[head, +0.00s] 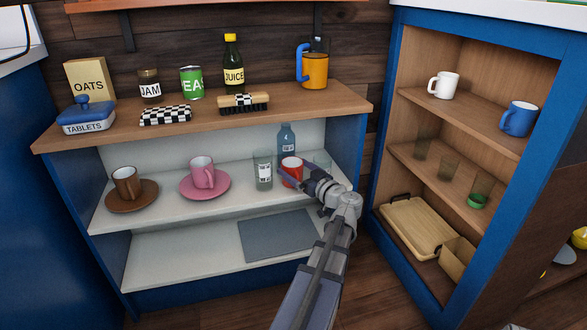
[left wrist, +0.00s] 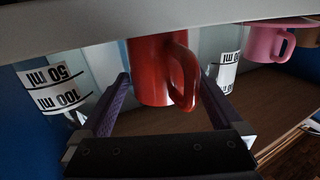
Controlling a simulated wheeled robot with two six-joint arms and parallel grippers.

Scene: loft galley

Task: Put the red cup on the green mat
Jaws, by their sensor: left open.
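The red cup (head: 291,168) stands on the upper inner shelf of the blue counter, between a glass with a label and my gripper. My left gripper (head: 303,180) is open and reaches in at this cup from the front right. In the left wrist view, which looks upside down, the red cup (left wrist: 150,72) sits between the two open purple fingers, its handle towards the right finger. I cannot tell whether either finger touches it. I see no green mat; a grey mat (head: 275,235) lies on the lower shelf. My right gripper is out of view.
A labelled glass (head: 263,170) stands close left of the cup, a blue bottle (head: 286,140) behind it. Pink (head: 202,172) and brown (head: 126,182) cups on saucers stand further left. The counter top (head: 210,122) is above. A small green item (head: 477,201) is in the right cabinet.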

